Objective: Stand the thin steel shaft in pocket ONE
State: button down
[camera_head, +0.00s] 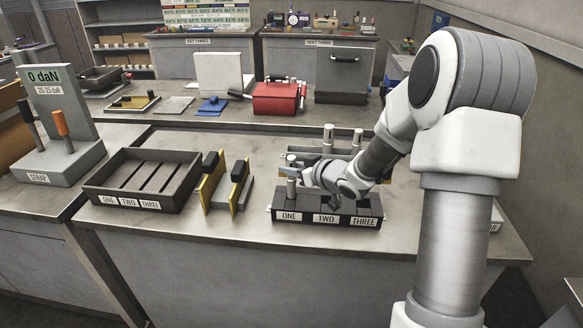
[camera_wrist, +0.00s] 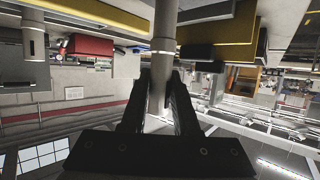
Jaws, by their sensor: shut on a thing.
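A steel shaft (camera_head: 291,188) stands upright in my gripper (camera_head: 290,171), above the ONE end of the dark block (camera_head: 326,219) labelled ONE, TWO, THREE. Its lower end meets the block's top in the head view; I cannot tell if it is inside pocket ONE or just over it. In the wrist view the shaft (camera_wrist: 165,32) runs between the two fingers of my gripper (camera_wrist: 160,82), which are shut on it. My wrist hides part of the block's top around TWO and THREE.
Two other steel shafts (camera_head: 328,134) (camera_head: 357,138) stand behind my wrist. Left of the block are yellow-and-dark upright plates (camera_head: 214,188) and a dark slotted tray (camera_head: 140,178), also labelled ONE, TWO, THREE. A STRAP fixture (camera_head: 62,160) is further left. The bench front is clear.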

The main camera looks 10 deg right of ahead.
aim_at(294, 180)
jog(key=shift+f+b, duration=1.45)
jog(key=shift+f, duration=0.5)
dwell(1.4)
jog(key=c, duration=0.6)
grip_release()
jog(key=shift+s, duration=0.1)
